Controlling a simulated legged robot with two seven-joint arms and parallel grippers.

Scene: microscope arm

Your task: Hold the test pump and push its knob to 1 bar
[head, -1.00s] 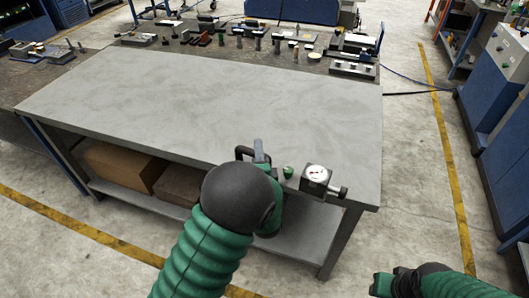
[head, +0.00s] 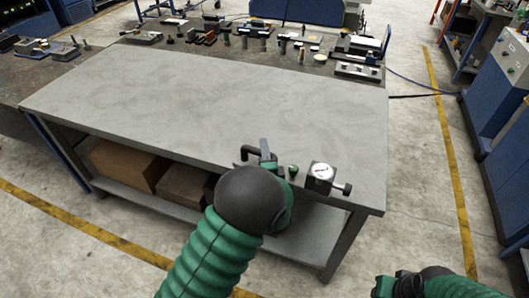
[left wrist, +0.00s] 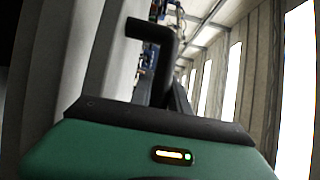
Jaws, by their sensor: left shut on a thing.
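The test pump shows at the table's front right as a dark block with a round white gauge (head: 321,171) and a black knob (head: 343,189) at its right end. A green round part (head: 293,170) sits left of the gauge. My left gripper (head: 259,154) is shut on the pump at its left side; my dark wrist hides most of the grip. In the left wrist view, a black hooked part (left wrist: 150,50) rises above my green gripper housing. The gauge reading is too small to tell. My right gripper (head: 384,287) is low at the right, empty and away from the pump.
The grey table top (head: 200,105) is bare across its middle. Several small tools and blocks (head: 290,40) stand along the back. Cardboard boxes (head: 125,165) lie on the shelf below. The table's right edge is close to the knob; open floor lies beyond it.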

